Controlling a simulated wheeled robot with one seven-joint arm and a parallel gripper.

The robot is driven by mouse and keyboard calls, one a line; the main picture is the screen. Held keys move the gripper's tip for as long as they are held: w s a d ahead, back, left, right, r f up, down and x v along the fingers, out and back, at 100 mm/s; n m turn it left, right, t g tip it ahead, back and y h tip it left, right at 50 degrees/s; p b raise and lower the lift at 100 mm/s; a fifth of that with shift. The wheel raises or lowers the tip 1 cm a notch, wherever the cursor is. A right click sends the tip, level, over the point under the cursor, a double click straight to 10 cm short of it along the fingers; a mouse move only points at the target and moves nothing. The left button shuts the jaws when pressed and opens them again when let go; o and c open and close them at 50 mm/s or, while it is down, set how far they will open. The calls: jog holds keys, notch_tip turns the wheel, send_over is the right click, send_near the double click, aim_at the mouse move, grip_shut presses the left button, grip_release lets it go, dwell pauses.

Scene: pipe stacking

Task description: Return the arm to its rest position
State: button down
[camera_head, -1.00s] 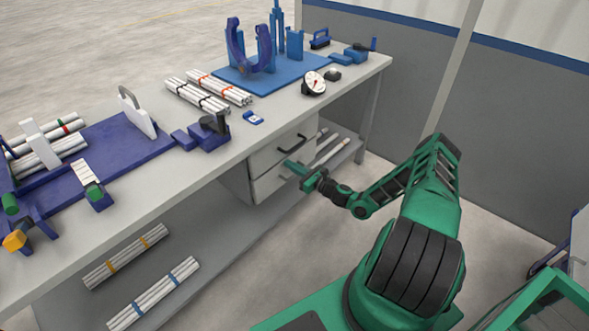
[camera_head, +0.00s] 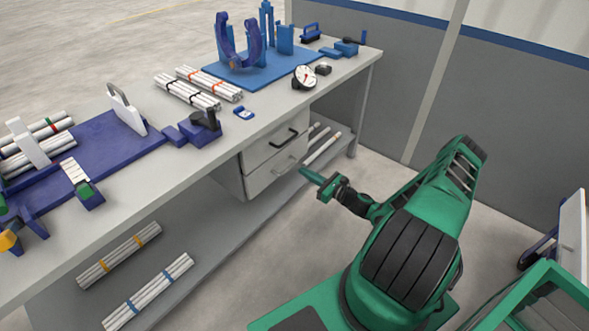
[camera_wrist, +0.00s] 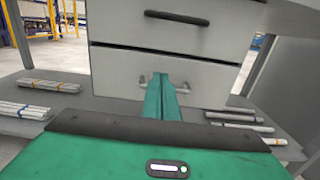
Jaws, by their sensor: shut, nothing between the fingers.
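My gripper (camera_head: 313,178) is at the end of my green arm, in front of the workbench's drawer unit. It is shut and empty. In the wrist view its two green fingers (camera_wrist: 162,98) lie together and point toward the lower drawer (camera_wrist: 166,76). The fingertips overlap the lower drawer's handle (camera_wrist: 146,80) in that view; the head view shows them apart from the drawer front. Both drawers look closed. My arm is folded back close to my base, with its elbow raised.
The workbench (camera_head: 225,130) carries pipe bundles (camera_head: 200,90), a blue fixture (camera_head: 262,68), a dial gauge (camera_head: 304,77) and a purple fixture (camera_head: 105,140). More pipe bundles (camera_head: 148,292) lie on the lower shelf. A grey wall (camera_head: 520,130) stands behind. Floor between bench and wall is clear.

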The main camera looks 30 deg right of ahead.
jog(key=s+a+r+n+g+y, duration=0.45)
jog(key=n+g, duration=0.25)
jog(key=n, duration=0.3)
jog(key=s+d+r+n+g+h, duration=0.1)
jog(key=s+r+n+g+h, duration=0.5)
jog(key=s+r, duration=0.5)
jog(key=s+r+n+g+h, duration=0.35)
jog(key=s+r+n, duration=0.5)
jog(key=r, duration=0.45)
jog(key=s+a+r, duration=0.1)
jog(key=s+r, duration=0.4)
jog(key=s, duration=0.2)
jog(key=s+r+n+h, duration=0.1)
jog(key=s+r, duration=0.3)
jog(key=s, duration=0.3)
jog(key=shift+s+a+r, duration=0.25)
jog(key=shift+a+r, duration=0.15)
